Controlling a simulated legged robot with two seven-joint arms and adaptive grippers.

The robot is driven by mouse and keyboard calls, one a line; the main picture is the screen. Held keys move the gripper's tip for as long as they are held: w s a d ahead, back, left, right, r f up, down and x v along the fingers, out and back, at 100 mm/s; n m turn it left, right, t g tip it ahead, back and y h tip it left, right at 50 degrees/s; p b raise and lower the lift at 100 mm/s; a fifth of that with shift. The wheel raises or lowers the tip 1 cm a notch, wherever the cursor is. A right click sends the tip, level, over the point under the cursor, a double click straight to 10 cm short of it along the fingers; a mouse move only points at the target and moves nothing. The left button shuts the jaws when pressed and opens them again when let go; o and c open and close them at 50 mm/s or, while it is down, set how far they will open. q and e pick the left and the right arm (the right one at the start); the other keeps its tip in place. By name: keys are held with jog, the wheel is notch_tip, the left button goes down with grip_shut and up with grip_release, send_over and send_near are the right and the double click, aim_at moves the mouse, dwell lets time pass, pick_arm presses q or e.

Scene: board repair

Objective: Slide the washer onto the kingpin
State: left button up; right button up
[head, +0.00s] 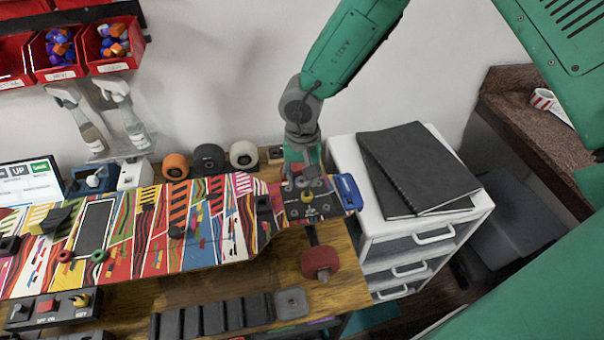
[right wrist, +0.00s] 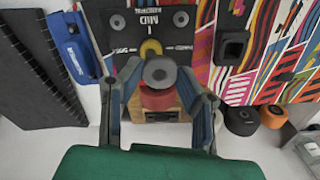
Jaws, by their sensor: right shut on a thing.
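My right gripper (head: 300,178) is over the right end of the patterned skateboard deck (head: 205,235). In the right wrist view, the gripper (right wrist: 160,75) has its fingers on either side of a round grey washer (right wrist: 160,71) with a dark centre hole, and is shut on it. A red round piece (right wrist: 158,98) shows right beside the washer; whether they touch is unclear. A yellow ring (right wrist: 151,48) sits close by on the dark end plate (right wrist: 150,25). I cannot make out the kingpin clearly. My left gripper is not in view.
A red wheel (head: 320,262) stands near the deck's lower right. A blue piece (head: 347,192) is at the deck's end. A white drawer unit (head: 370,225) bearing black binders (head: 415,165) is to the right.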

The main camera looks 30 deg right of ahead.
jog(key=shift+d+f, duration=0.2)
jog(key=shift+d, duration=0.55)
jog(key=shift+a+p, duration=0.45)
jog(key=shift+a, duration=0.2)
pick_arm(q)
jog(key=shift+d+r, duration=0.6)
pick_arm(e)
jog(key=shift+d, duration=0.5)
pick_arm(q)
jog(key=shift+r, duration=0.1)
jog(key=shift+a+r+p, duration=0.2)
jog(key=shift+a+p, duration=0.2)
pick_arm(e)
jog(key=shift+a, duration=0.25)
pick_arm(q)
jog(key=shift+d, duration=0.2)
pick_arm(e)
jog(key=shift+d, duration=0.2)
